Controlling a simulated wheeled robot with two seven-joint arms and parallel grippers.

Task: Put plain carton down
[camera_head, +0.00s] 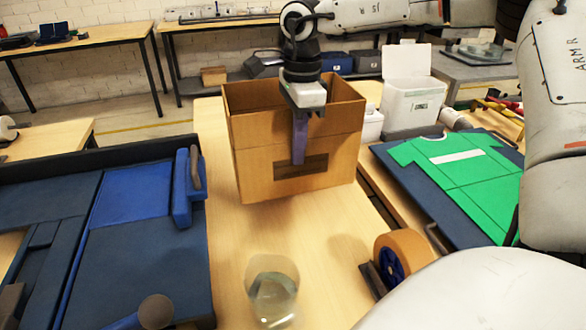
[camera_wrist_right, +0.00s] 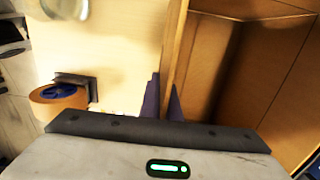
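The plain brown carton (camera_head: 215,125) is open at the top and stands upright over the middle of the light wood table. A dark slot shows in its near wall. My right gripper (camera_head: 300,135) comes down over that near wall, with one purple finger in front of it. In the right wrist view the carton wall (camera_wrist_right: 172,60) passes between the two fingers (camera_wrist_right: 164,98), which look closed on it. I cannot tell whether the carton's base touches the table. My left gripper is not in view.
A blue folding board (camera_head: 140,255) lies at left. A clear cup (camera_head: 272,290) and a tape dispenser (camera_head: 400,255) stand at the front. A green shirt (camera_head: 465,165) lies on a dark board at right. A white bin (camera_head: 412,100) is behind it. Bare table (camera_head: 240,235) lies before the carton.

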